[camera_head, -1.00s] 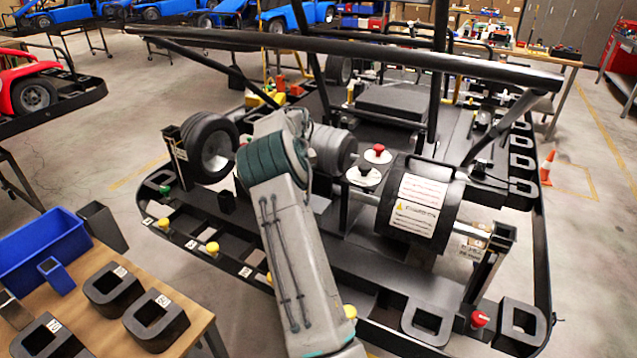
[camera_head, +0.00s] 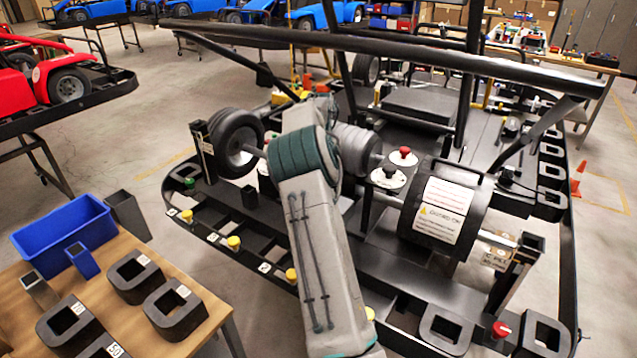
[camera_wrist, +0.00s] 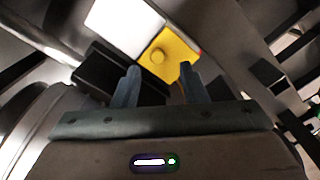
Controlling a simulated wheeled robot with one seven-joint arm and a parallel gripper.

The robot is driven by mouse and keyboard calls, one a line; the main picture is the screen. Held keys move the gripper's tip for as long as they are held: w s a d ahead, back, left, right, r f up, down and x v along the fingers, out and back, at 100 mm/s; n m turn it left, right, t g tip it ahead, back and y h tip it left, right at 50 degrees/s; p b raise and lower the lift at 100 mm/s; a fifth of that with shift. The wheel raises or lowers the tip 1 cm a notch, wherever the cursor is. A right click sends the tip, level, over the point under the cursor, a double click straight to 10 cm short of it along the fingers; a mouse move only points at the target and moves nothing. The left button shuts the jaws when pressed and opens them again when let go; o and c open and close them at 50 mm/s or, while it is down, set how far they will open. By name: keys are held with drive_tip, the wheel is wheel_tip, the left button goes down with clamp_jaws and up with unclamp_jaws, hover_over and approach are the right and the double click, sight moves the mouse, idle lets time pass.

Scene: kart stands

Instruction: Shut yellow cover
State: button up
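In the wrist view a yellow cover (camera_wrist: 170,54), a flat panel with a round yellow knob, lies just beyond my fingertips. A white panel (camera_wrist: 124,24) adjoins it on the left and a dark box (camera_wrist: 103,76) is below left. I cannot tell how far the cover is open. My gripper (camera_wrist: 159,68) is open, its two fingers apart with nothing between them. The gap to the cover is hard to judge. In the head view my arm reaches over the kart, and its forearm and the kart parts hide the gripper.
The black kart frame (camera_head: 400,315) has a wheel (camera_head: 232,143), a labelled black drum (camera_head: 415,205) and a long overhead bar (camera_head: 420,58) near my arm. A wooden table (camera_head: 205,295) with a blue bin (camera_head: 65,235) and black blocks stands front left. Floor is free between them.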

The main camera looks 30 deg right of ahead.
wheel_tip(320, 180, up, 10)
drive_tip(key=shift+a+r, duration=0.15)
drive_tip(key=shift+r, duration=0.1)
idle(0.5)
